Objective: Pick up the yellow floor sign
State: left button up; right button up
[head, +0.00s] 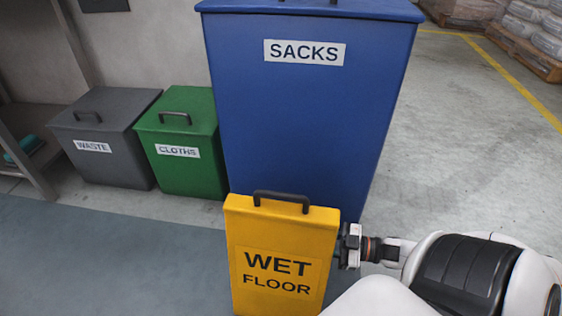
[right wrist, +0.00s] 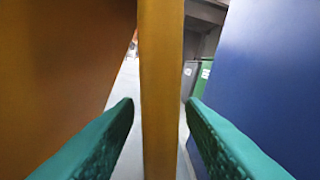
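The yellow floor sign (head: 280,235), marked WET FLOOR, stands upright in front of the blue SACKS bin, with a black handle (head: 281,199) on top. My right gripper (head: 345,246) is at the sign's right edge. In the right wrist view, its two teal fingers (right wrist: 160,110) are apart, with a narrow upright yellow part of the sign (right wrist: 160,60) between them. Gaps show on both sides of that part. A broad orange-yellow surface (right wrist: 60,70) fills the left of that view. The sign's bottom is cut off in the head view. My left gripper is not in view.
The tall blue SACKS bin (head: 305,105) is close behind the sign. A green CLOTHS bin (head: 183,145) and a grey WASTE bin (head: 105,140) stand to the left by the wall. Open floor lies to the right; loaded pallets (head: 525,52) are far back.

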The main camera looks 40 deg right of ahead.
jog(key=shift+b+x, duration=0.35)
jog(key=shift+x, duration=0.85)
grip_shut()
jog(key=shift+r, duration=0.15)
